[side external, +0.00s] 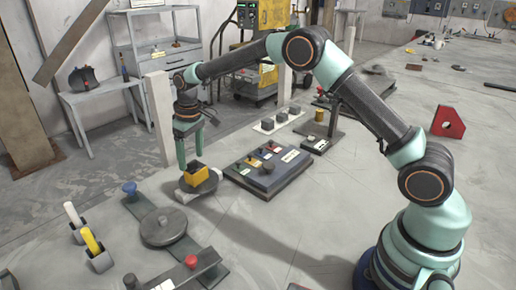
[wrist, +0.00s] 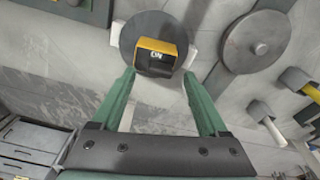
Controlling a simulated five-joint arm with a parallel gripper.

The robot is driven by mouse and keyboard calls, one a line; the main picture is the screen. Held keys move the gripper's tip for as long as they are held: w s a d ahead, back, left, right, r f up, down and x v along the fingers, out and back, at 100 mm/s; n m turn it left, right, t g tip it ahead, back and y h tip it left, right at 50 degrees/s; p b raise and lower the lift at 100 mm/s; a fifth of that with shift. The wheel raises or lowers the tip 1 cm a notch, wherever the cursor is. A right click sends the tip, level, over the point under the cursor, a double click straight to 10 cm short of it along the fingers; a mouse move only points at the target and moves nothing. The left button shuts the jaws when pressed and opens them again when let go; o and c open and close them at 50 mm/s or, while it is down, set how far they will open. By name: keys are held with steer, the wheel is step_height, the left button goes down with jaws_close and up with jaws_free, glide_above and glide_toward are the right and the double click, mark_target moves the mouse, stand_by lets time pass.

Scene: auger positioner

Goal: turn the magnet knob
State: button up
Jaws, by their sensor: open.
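A yellow block (side external: 194,174) with a dark face sits on a round grey disc (side external: 207,187) at the left of centre. In the wrist view the yellow block (wrist: 146,44) shows small white lettering and a dark part on its near side, in the middle of the grey disc (wrist: 127,40). I cannot clearly make out a separate knob. My gripper (side external: 190,160) points down over the block. In the wrist view my gripper (wrist: 158,76) is open and empty, with its two green fingers spread to either side of the block's near edge.
A dark panel (side external: 244,180) with small knobs lies right of the block. A round plate on a bar (side external: 163,228) with a blue knob (side external: 130,188) lies in front. Yellow-handled (side external: 92,240) and white-handled (side external: 73,214) switches stand left. A red block (side external: 447,122) is far right.

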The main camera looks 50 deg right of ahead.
steer(key=shift+r, duration=2.15)
steer(key=shift+r, duration=0.15)
steer(key=s+d+r+m+t, duration=0.15)
steer(key=s+d+r, duration=0.25)
steer(key=s+r, duration=0.85)
steer(key=s+d+f+m+t, duration=0.1)
steer(key=s+d+f+t, duration=0.1)
steer(key=s, duration=1.3)
steer(key=shift+d+f+t, duration=0.15)
steer(key=shift+d+t, duration=0.05)
steer(key=shift+t, duration=0.15)
